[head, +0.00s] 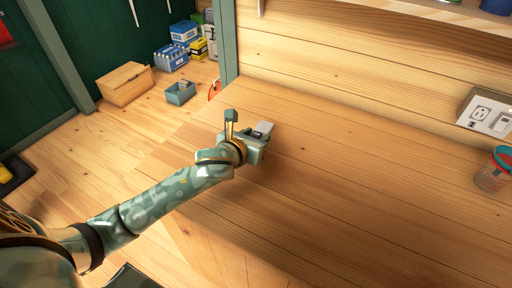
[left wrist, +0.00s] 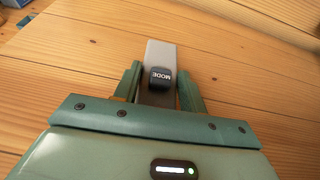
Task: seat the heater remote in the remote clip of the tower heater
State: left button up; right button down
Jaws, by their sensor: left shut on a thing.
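My left gripper (head: 259,137) is over the wooden surface in the middle of the head view. It is shut on the heater remote (head: 266,126), a slim light-grey bar. In the left wrist view the heater remote (left wrist: 161,52) sticks out forward between the two green fingers of the left gripper (left wrist: 161,88). Its black button reads MODE. I cannot tell whether its far end touches the wood. The tower heater and its remote clip are not in either view. My right gripper is not in view.
The wooden surface (head: 370,190) right of my gripper is clear.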

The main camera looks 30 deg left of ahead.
pick_arm(q)
notch_tip(320, 180, down, 3)
jog(key=shift+f+b, duration=0.2)
jog(key=shift+b, duration=0.55)
jog(key=shift+s+r, duration=0.1)
jog(key=shift+r, duration=0.1)
jog(key=shift+f, duration=0.1)
jog(key=o, duration=1.1)
